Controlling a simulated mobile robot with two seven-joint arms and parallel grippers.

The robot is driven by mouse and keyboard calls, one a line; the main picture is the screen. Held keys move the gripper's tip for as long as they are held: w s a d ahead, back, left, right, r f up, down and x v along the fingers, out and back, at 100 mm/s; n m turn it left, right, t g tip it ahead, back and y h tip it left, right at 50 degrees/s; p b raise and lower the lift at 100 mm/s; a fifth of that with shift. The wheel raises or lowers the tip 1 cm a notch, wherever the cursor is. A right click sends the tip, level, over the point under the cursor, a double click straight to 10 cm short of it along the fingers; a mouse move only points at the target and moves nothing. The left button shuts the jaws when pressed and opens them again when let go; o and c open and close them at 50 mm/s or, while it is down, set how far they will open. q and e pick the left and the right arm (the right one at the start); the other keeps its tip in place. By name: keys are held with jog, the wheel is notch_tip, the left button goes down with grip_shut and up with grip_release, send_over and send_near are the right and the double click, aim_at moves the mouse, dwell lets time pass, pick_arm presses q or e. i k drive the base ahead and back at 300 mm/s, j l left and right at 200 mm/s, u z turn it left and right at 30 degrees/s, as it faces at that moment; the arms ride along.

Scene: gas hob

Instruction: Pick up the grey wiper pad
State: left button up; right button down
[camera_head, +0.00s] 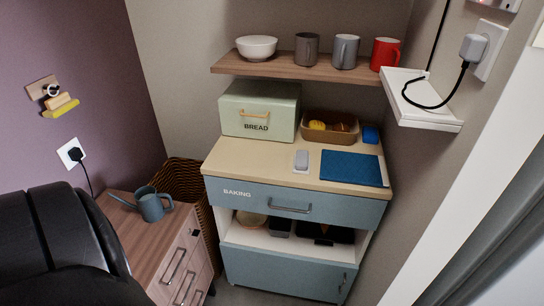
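A small light grey pad (301,160), which looks like the wiper pad, lies on the wooden top of the blue baking cabinet (226,163). It is near the middle of the top, to the left of a flat blue cloth or mat (350,168) and apart from it. It is in front of the bread box and the basket, and nothing covers it. Neither of my grippers is in view.
A green bread box (243,113), a brown basket (314,135) with food and a small blue block (370,135) stand behind the pad. A shelf (300,70) with a bowl and mugs hangs above. A watering can (151,206) stands on the lower left cabinet.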

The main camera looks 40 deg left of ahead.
aim_at(301, 160)
jog(key=u, duration=1.15)
jog(key=i+j, duration=0.15)
jog(key=i+l+z, duration=0.05)
jog(key=i, duration=0.05)
